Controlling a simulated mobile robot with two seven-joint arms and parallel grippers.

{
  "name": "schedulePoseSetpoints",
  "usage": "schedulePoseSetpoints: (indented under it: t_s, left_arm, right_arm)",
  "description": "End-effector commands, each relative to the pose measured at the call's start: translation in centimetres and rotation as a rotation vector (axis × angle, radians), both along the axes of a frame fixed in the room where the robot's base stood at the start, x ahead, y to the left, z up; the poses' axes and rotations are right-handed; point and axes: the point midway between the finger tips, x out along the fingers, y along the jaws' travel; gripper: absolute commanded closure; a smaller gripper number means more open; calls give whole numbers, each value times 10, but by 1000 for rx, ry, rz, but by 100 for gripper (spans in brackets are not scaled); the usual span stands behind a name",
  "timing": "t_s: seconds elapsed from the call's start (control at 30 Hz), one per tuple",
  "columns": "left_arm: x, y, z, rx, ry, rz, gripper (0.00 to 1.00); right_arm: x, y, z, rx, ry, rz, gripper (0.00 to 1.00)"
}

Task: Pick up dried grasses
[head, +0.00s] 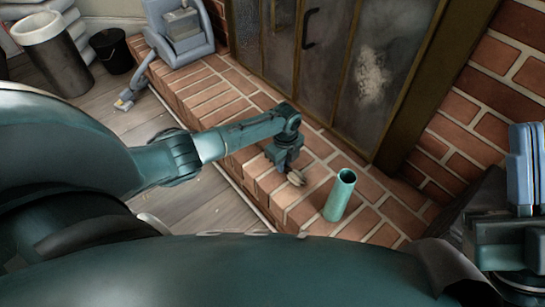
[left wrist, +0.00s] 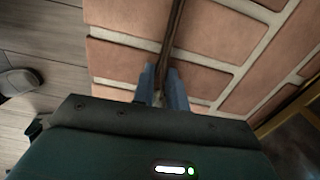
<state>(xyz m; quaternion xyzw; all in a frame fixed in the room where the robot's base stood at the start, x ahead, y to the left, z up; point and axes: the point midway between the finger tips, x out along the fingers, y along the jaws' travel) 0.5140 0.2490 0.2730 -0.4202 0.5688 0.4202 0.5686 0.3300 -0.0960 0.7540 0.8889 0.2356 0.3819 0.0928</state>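My left gripper (head: 292,172) points down just above the brick hearth, left of a teal vase. In the left wrist view its two blue fingers (left wrist: 163,88) are close together, with a thin dark brown stalk between them. The stalk, which looks like part of the dried grasses (left wrist: 172,35), runs from the fingers to the top edge. In the head view a small pale tan bit of the dried grasses (head: 297,178) shows at the fingertips; the rest is hidden or too small to tell.
The teal vase (head: 340,197) stands upright on the brick hearth (head: 215,88), its visible opening dark. Glass fireplace doors (head: 325,55) rise behind. A grey-blue appliance (head: 180,30) stands on the far hearth. A black bucket (head: 113,50) and a bin (head: 52,55) stand on the wooden floor.

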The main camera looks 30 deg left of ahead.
Motion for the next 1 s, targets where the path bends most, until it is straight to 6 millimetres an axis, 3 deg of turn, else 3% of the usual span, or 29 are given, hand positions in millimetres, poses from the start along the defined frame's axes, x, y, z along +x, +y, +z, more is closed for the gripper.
schedulePoseSetpoints:
  t_s: [0.1,0.57,0.63,1.0]
  left_arm:
    - [0,0,0,0,0,0,100]
    - [0,0,6,0,0,0,100]
    - [0,1,13,1,-1,0,100]
    - [0,0,75,-1,-2,0,100]
  right_arm:
    - [0,0,0,0,0,0,100]
    - [1,0,4,1,8,1,100]
    - [1,0,5,3,24,2,100]
    - [1,5,-48,44,428,-6,100]
